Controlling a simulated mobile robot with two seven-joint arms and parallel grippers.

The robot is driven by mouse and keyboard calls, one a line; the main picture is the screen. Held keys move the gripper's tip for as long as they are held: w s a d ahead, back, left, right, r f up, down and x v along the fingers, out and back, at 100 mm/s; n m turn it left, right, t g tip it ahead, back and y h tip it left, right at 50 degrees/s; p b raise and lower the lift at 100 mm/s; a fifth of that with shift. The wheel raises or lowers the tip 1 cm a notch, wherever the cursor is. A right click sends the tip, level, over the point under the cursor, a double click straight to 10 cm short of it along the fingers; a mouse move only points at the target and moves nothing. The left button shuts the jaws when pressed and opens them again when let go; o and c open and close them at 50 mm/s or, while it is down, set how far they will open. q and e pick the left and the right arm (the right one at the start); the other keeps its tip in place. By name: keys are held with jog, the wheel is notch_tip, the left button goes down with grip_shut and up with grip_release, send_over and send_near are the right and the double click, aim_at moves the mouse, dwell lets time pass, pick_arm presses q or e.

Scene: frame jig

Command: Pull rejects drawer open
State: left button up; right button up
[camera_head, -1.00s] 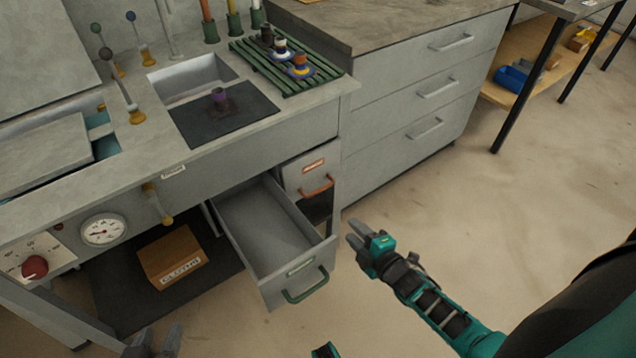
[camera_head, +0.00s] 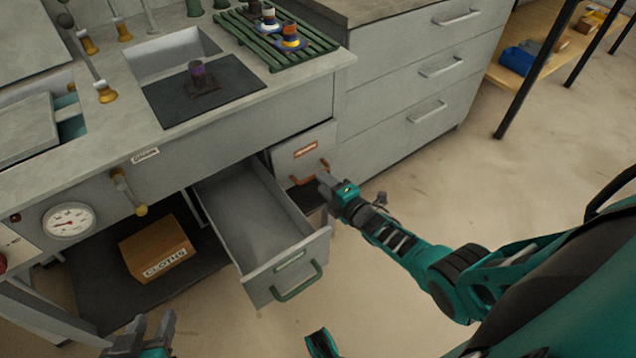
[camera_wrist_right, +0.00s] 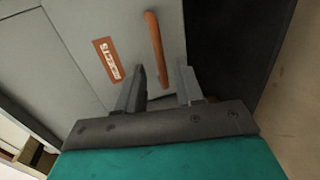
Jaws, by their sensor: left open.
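The rejects drawer (camera_head: 300,150) has a grey front, an orange label and an orange bar handle (camera_head: 308,176). Its front looks about flush with the bench, so it appears closed. In the right wrist view the handle (camera_wrist_right: 156,48) runs down toward the space between the two fingers of my right gripper (camera_wrist_right: 160,88). The fingers are apart, with the handle's near end between or just beyond them; contact is unclear. In the head view my right gripper (camera_head: 326,182) is at the handle's right end. My left gripper (camera_head: 145,328) is open and empty at the bottom left.
A drawer with a green handle (camera_head: 297,283) stands pulled out, empty, left of and below the rejects drawer. A cloths box (camera_head: 157,248) sits in the bench's lower space. A grey drawer cabinet (camera_head: 420,80) stands to the right. The floor at right is clear.

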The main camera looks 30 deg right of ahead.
jog(key=b+x, duration=0.1)
jog(key=x, duration=0.2)
jog(key=shift+w+f+b, duration=0.1)
jog(key=shift+w+b, duration=0.2)
jog(key=shift+w, duration=0.1)
jog(key=shift+c, duration=0.2)
grip_shut()
